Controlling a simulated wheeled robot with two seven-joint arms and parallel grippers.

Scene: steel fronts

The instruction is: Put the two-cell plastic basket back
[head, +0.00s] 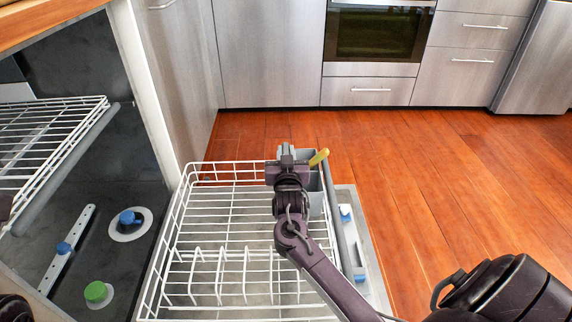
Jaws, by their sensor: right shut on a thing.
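The grey two-cell plastic basket (315,185) is at the far right part of the white wire rack (190,205), against its right side. My right gripper (287,152) is over the basket's left edge and shut on it, pointing away from me. The gripper and wrist hide much of the basket, so I cannot tell whether it rests on the rack floor. A yellow handle-like piece (319,157) sticks up at the basket's top. My left gripper does not show.
The rack stands pulled out over the open dishwasher door (373,265). An upper rack (50,135) is at the left, above a dark tub with a spray arm (68,250) and a green cap (97,292). Bare wooden floor (460,190) lies right of the door.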

